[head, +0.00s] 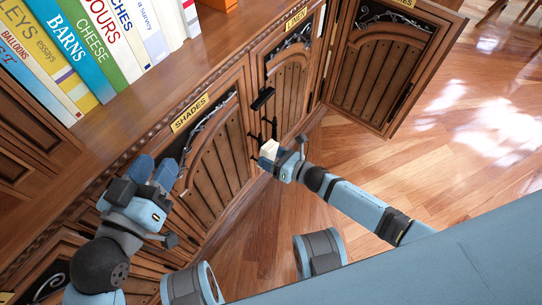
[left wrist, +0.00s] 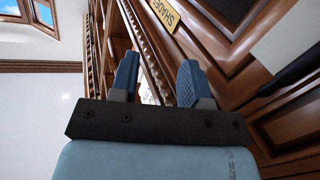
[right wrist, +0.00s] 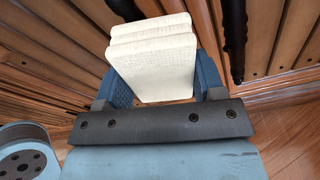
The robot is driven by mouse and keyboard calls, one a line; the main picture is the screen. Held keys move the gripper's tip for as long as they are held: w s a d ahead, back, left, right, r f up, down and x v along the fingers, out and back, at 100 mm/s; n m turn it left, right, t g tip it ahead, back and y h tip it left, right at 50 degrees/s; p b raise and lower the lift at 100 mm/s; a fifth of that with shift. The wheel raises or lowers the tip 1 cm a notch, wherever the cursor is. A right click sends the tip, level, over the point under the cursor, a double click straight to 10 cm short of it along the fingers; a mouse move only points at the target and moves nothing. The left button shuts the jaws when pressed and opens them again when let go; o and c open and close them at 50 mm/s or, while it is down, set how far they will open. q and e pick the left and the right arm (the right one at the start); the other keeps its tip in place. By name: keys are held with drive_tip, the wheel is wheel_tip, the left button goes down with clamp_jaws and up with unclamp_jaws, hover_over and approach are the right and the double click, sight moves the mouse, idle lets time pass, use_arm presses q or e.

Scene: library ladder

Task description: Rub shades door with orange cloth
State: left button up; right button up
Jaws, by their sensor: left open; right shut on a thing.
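The SHADES door (head: 214,168) is a brown slatted cabinet door with black scrollwork, below a yellow SHADES label (head: 190,113). My right gripper (head: 270,152) is shut on a cream, folded, cloth-like pad (right wrist: 153,62), not an orange one. The pad is close to the black handles at the door's right edge; I cannot tell whether it touches. My left gripper (head: 155,170) is open and empty, at the left side of the SHADES door. In the left wrist view the label (left wrist: 163,14) shows beyond its fingers. Part of the door is hidden behind my left arm.
Another door (head: 385,65) stands swung open at upper right. Books (head: 95,45) line the shelf above, with an orange object (head: 218,4) beside them.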

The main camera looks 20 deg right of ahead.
drive_tip(key=shift+w+a+f+b, duration=0.1)
drive_tip(key=shift+f+b, duration=1.65)
drive_tip(key=shift+f, duration=0.3)
wheel_tip(320, 180, down, 4)
drive_tip(key=b, duration=0.3)
drive_tip(key=shift+r+b, duration=0.1)
drive_tip(key=shift+b, duration=0.2)
drive_tip(key=v, duration=0.6)
drive_tip(key=shift+s+f+p, duration=0.2)
drive_tip(key=shift+f+p, duration=0.15)
drive_tip(key=shift+f, duration=0.05)
drive_tip(key=shift+f+v, duration=0.2)
drive_tip(key=shift+v, duration=1.3)
